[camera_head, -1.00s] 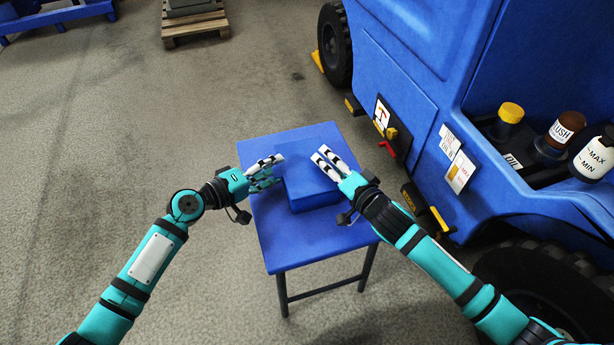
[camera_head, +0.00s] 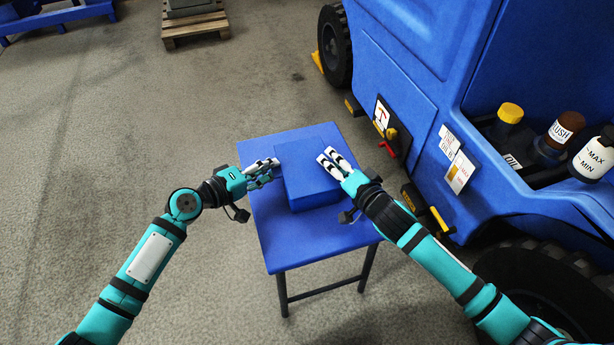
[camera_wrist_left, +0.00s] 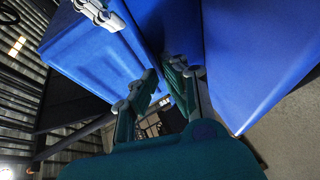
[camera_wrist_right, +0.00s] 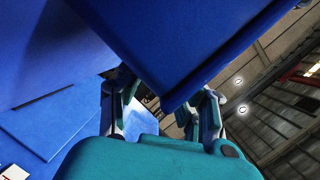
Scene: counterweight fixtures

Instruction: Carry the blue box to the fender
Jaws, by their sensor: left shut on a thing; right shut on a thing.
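The blue box (camera_head: 311,182) is at the middle of the blue table, between my two hands. My left gripper (camera_head: 272,166) is shut on its left edge. My right gripper (camera_head: 334,164) is shut on its right edge. The fingers partly cover both sides of the box, and I cannot tell whether its underside is clear of the tabletop. The blue fender (camera_head: 510,213) is on the vehicle at the right, above a black tyre. In the wrist views, large blue surfaces lie close to the fingers of my left gripper (camera_wrist_left: 158,92) and my right gripper (camera_wrist_right: 160,105).
The blue table (camera_head: 305,248) has dark legs and stands close to the vehicle. Bottles with yellow, brown and dark caps (camera_head: 562,130) sit in the recess by the fender. A red and yellow fitting (camera_head: 388,145) is on the vehicle side. Open floor lies left; a pallet (camera_head: 195,30) is behind.

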